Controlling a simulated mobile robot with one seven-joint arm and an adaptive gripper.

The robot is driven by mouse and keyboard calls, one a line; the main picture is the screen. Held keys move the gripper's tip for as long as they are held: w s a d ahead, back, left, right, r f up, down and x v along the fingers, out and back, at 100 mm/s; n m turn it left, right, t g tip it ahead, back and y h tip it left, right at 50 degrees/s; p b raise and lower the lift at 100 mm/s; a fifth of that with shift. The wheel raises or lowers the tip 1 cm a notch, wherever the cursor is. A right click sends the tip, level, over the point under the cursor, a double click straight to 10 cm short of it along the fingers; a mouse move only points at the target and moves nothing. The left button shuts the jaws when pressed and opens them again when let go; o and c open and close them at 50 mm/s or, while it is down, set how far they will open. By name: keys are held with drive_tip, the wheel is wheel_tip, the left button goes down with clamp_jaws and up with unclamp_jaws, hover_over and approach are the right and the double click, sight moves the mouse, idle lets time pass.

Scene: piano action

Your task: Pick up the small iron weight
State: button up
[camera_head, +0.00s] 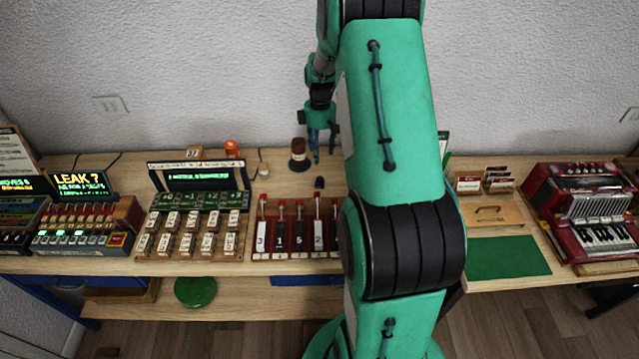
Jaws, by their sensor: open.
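A small dark object (319,183), which looks like the small iron weight, stands on the wooden bench just behind the red-framed key unit. My gripper (323,155) hangs above the back of the bench, pointing down. It is open, with nothing seen between its fingers. In the picture the dark object shows a little below the fingertips, apart from them. A dark brown bottle or jar (298,155) stands close to the left of the gripper. My own arm hides part of the bench to the right.
The red-framed key unit (282,247) with upright red-tipped levers lies in front of the dark object. A panel of labelled blocks (195,235) stands left. A small white item (263,170) sits behind. At right are a green mat (508,256) and a red accordion (590,215).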

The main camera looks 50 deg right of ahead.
sight(320, 177)
drive_tip(key=shift+d+f, duration=0.2)
drive_tip(key=shift+f, duration=0.05)
drive_tip(key=shift+f, duration=0.15)
drive_tip(key=shift+s+a+f+b, duration=0.1)
drive_tip(key=shift+f+b, duration=0.55)
drive_tip(key=shift+f, duration=3.5)
drive_tip(key=shift+a+f+b, duration=0.2)
drive_tip(key=shift+f+b, duration=0.4)
drive_tip(key=shift+f, duration=2)
clamp_jaws()
